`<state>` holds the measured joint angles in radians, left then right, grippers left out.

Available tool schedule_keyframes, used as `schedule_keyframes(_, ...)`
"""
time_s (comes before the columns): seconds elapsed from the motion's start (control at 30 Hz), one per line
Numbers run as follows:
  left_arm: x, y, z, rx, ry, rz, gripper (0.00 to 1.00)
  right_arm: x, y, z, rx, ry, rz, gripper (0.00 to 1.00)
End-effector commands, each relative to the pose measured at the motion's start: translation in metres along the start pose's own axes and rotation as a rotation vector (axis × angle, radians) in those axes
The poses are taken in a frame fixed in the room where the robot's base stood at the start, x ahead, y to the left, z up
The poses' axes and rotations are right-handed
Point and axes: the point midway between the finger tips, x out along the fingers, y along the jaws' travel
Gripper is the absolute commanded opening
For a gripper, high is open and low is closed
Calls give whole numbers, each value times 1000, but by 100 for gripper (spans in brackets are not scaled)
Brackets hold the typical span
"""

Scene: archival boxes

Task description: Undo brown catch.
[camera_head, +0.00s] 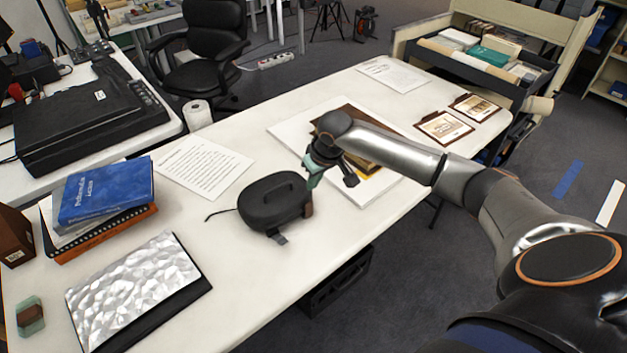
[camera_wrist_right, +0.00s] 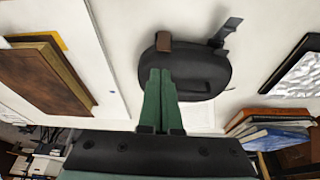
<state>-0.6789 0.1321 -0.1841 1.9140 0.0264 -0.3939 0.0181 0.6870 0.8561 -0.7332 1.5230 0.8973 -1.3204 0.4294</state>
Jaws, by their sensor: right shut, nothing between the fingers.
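A black rounded case (camera_head: 272,203) with a top handle lies on the white table. A brown catch (camera_head: 308,210) sits on its right side; in the right wrist view the brown catch (camera_wrist_right: 163,41) is at the case's edge. A dark strap (camera_head: 278,239) sticks out at the case's front. My right gripper (camera_head: 309,184) is beside the case, just above the catch. In the right wrist view its green fingers (camera_wrist_right: 160,75) are together and empty, tips over the case just short of the catch. I cannot tell whether they touch the case. My left gripper is not in view.
A brown framed piece on a white board (camera_head: 290,126) lies beneath my right arm. A printed sheet (camera_head: 205,167), blue book (camera_head: 103,190) and silver textured panel (camera_head: 133,290) lie to the left. The table in front of the case is clear.

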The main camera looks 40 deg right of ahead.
Motion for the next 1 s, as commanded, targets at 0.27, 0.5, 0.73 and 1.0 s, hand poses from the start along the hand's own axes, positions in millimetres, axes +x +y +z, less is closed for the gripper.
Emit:
schedule_keyframes(0.27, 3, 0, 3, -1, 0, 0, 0, 50, 0, 0, 1, 0, 0, 0)
schedule_keyframes(0.5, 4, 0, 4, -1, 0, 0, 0, 67, 0, 0, 0, 1, 1, 0)
schedule_keyframes(0.73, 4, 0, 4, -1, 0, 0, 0, 68, 0, 0, -1, 2, 0, 0)
schedule_keyframes(1.0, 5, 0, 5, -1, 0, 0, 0, 69, 0, -2, -1, 10, 0, 0)
